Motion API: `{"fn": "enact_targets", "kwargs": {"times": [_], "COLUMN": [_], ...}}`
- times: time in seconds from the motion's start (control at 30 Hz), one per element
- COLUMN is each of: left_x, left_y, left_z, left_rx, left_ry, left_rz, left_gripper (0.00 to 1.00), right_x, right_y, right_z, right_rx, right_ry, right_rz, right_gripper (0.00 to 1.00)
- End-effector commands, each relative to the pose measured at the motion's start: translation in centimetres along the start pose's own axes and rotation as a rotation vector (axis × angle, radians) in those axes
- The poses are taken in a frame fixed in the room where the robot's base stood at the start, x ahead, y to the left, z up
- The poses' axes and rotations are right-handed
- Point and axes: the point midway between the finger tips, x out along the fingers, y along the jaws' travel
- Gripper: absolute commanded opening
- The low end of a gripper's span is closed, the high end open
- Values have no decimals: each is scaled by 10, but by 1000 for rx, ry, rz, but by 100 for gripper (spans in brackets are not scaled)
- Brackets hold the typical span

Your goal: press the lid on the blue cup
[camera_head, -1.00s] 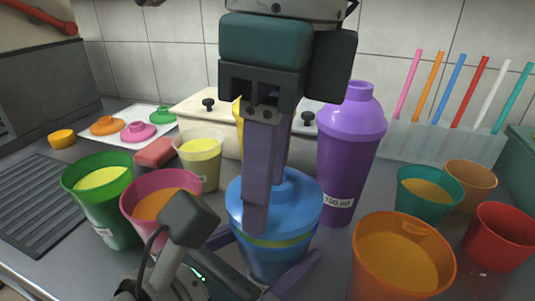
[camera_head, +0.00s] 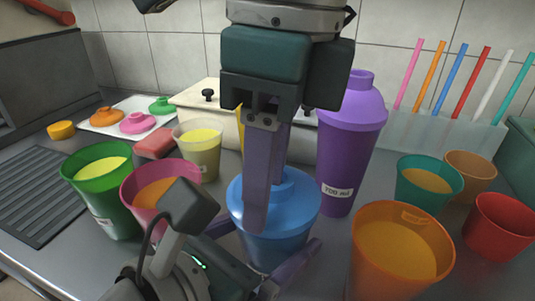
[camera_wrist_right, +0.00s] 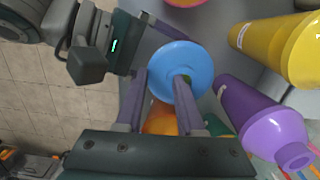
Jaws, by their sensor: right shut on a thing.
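The blue lid (camera_head: 303,207) sits level on top of the blue cup (camera_head: 282,250), with no gap showing between them in the head view. My right gripper (camera_head: 266,200) points down from above and is shut on the lid's raised middle; its near finger hides part of the lid. The lid also shows as a blue disc in the right wrist view (camera_wrist_right: 163,62). My left gripper (camera_head: 270,238) is low at the cup, one finger on each side of it. Whether those fingers squeeze the cup is hidden.
A tall purple shaker (camera_head: 345,150) stands close right of the cup. An orange cup (camera_head: 395,285) is at front right, pink (camera_head: 140,215) and green (camera_head: 110,210) cups at left. Teal (camera_head: 425,195) and red (camera_head: 500,235) cups stand further right.

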Motion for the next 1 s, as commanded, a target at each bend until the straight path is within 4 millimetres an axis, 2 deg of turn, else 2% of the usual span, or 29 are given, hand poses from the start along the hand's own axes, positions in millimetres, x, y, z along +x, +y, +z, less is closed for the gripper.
{"fn": "enact_targets", "kwargs": {"times": [0.37,0.4,0.67,1.0], "left_x": [0,0,0,0], "left_y": [0,0,0,0], "left_z": [0,0,0,0], "left_rx": [0,0,0,0], "left_ry": [0,0,-1,0], "left_rz": [1,1,1,0], "left_gripper": [0,0,0,0], "right_x": [8,7,7,1], "right_y": [0,0,0,-1], "right_z": [-1,-1,-1,0], "right_rx": [0,0,0,1], "right_ry": [1,1,1,-1], "right_rz": [2,1,2,1], "right_gripper": [0,42,71,72]}}
